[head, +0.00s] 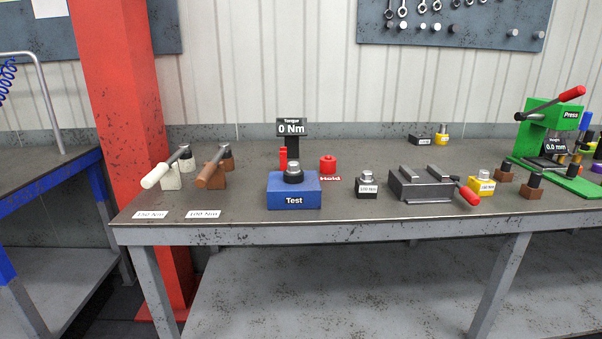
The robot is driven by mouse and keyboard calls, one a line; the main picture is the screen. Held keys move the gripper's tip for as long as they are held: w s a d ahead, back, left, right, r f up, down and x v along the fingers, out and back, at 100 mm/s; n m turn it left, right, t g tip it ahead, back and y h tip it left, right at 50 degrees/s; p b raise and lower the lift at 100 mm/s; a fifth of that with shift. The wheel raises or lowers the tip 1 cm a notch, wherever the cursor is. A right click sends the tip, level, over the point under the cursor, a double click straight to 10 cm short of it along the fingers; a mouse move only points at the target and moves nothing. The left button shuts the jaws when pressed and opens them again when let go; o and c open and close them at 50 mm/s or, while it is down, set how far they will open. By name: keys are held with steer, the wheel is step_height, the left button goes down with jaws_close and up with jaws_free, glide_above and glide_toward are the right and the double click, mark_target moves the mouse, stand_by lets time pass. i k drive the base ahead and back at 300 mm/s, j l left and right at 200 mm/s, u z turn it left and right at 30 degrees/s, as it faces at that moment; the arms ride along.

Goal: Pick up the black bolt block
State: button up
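A black bolt block (367,186) stands upright on the workbench (340,213), near the middle of the front half. It has a grey bolt head on top and a small white label on its front, too small to read surely. It sits between the blue Test block (293,193) and a dark grey vise (420,186) with a red handle, apart from both. A second low black piece (420,143) with a white label lies at the back of the bench; I cannot tell whether it carries a bolt. My gripper is not in view.
A yellow bolt block (480,186) stands right of the vise, another (441,138) at the back. A red Hold button (328,164), torque display (291,128), two wrenches on blocks (169,175) and a green press (543,137) are around. The bench's front strip is mostly clear.

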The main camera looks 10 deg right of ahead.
mark_target(362, 190)
steer(key=i+j+u, duration=0.2)
steer(key=i+u, duration=0.15)
steer(key=u, duration=0.15)
steer(key=i+u, duration=0.8)
steer(key=u, duration=0.15)
steer(key=i+l+u, duration=0.25)
steer(key=u, duration=0.25)
steer(key=i+j, duration=0.15)
steer(key=i, duration=0.35)
steer(key=i+j+z, duration=0.15)
steer(key=i, duration=0.35)
steer(key=z, duration=3.4)
steer(key=i+j, duration=0.4)
